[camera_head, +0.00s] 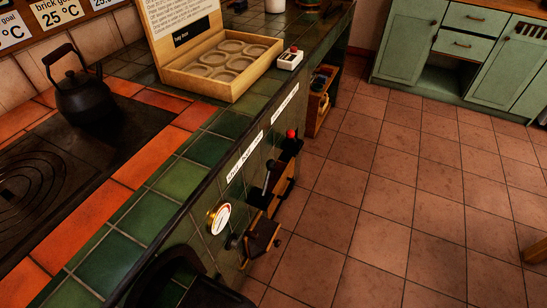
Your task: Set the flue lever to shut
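On the front of the green-tiled hearth is a lever with a red knob (291,134). Left of it is a dark lever (268,177) standing up from a bracket. White label strips (243,157) and (285,103) are fixed above them; their lettering is too small to read surely. I cannot tell for certain which lever is the flue lever, nor its setting.
A round gauge (219,218) sits left of the levers. Wooden boxes (262,237) jut from the front below. A black kettle (85,97) and a wooden tray (222,65) stand on top. The tiled floor (370,200) to the right is clear.

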